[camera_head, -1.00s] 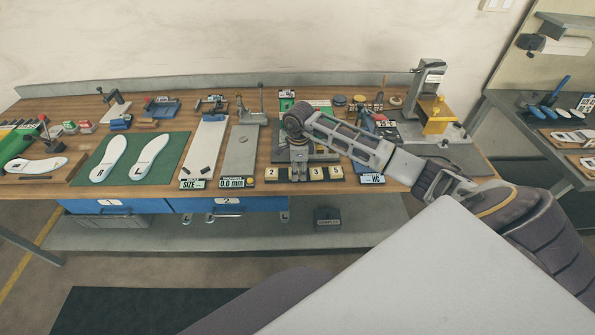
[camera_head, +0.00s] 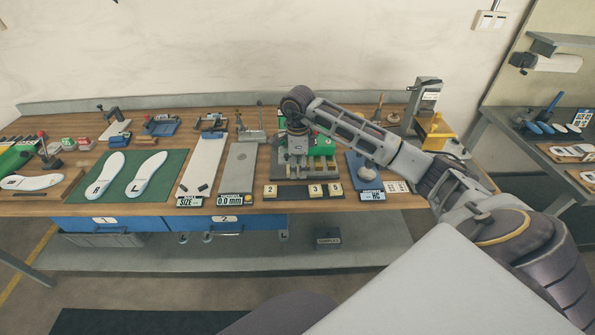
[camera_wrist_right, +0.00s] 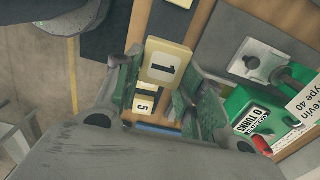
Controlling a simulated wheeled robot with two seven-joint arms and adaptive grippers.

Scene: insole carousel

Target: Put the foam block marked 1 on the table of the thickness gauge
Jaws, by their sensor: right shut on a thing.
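The foam block marked 1 (camera_wrist_right: 166,63) is pale yellow and sits between the fingers of my right gripper (camera_wrist_right: 160,88) in the right wrist view. In the head view my right gripper (camera_head: 297,157) hangs over the rack of numbered blocks, and its held block cannot be made out there. Left of it lies a long grey plate (camera_head: 236,180) with a 0.0 mm display (camera_head: 230,199), apparently the thickness gauge; a stand rises at its back. My left gripper is out of view.
Block 2 (camera_head: 270,190) and block 3 (camera_head: 316,190) stand at the rack's front. A green box (camera_head: 324,145) is behind my gripper, and a blue holder (camera_head: 358,168) is to the right. A SIZE-labelled white board (camera_head: 203,160) lies left of the grey plate.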

